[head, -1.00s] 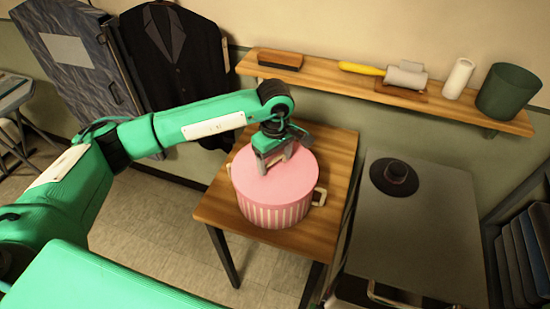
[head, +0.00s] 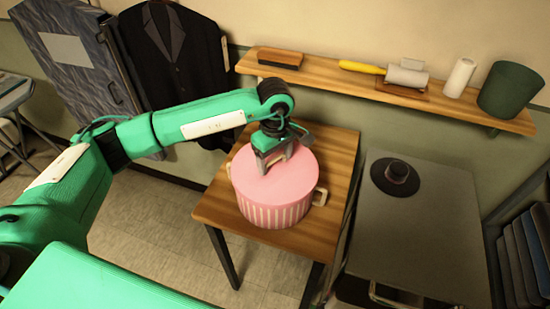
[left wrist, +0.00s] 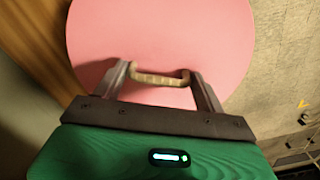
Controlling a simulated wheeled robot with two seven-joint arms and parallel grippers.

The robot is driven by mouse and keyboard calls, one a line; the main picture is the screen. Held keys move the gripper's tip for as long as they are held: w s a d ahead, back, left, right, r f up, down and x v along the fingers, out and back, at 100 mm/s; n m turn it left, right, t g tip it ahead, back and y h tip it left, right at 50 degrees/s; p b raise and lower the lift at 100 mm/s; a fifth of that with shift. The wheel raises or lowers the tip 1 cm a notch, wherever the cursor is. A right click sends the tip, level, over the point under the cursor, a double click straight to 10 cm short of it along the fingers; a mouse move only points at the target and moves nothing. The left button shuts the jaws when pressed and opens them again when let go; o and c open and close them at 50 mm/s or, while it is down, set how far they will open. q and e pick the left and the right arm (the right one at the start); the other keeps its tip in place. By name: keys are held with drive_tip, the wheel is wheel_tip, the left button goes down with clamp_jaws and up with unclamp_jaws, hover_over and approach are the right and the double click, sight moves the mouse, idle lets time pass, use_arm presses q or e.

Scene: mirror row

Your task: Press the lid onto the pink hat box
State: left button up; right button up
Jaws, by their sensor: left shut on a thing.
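The pink hat box (head: 274,217), with striped sides and a pale handle at its right, stands upright on the wooden table. Its plain pink lid (head: 292,181) lies over the top of the box; I cannot tell whether it is fully seated. In the left wrist view the lid (left wrist: 160,30) fills the upper middle. My left gripper (head: 277,164) is above the lid, shut on the lid's small pale handle (left wrist: 160,78), which sits between the fingertips (left wrist: 160,80). The gripper hides part of the lid in the head view. My right gripper is not in view.
The wooden table (head: 335,160) has bare room around the box. A grey table (head: 418,235) with a dark hat (head: 396,178) stands to the right. A wall shelf (head: 335,83) behind holds a brush, a lint roller, a white roll and a green bin (head: 509,90).

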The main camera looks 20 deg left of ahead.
use_arm(q)
drive_tip(key=o, duration=1.1)
drive_tip(key=shift+o, duration=0.2)
drive_tip(key=shift+r, duration=0.15)
drive_tip(key=shift+r+p, duration=1.1)
drive_tip(key=shift+r, duration=2.8)
drive_tip(key=shift+c, duration=0.4)
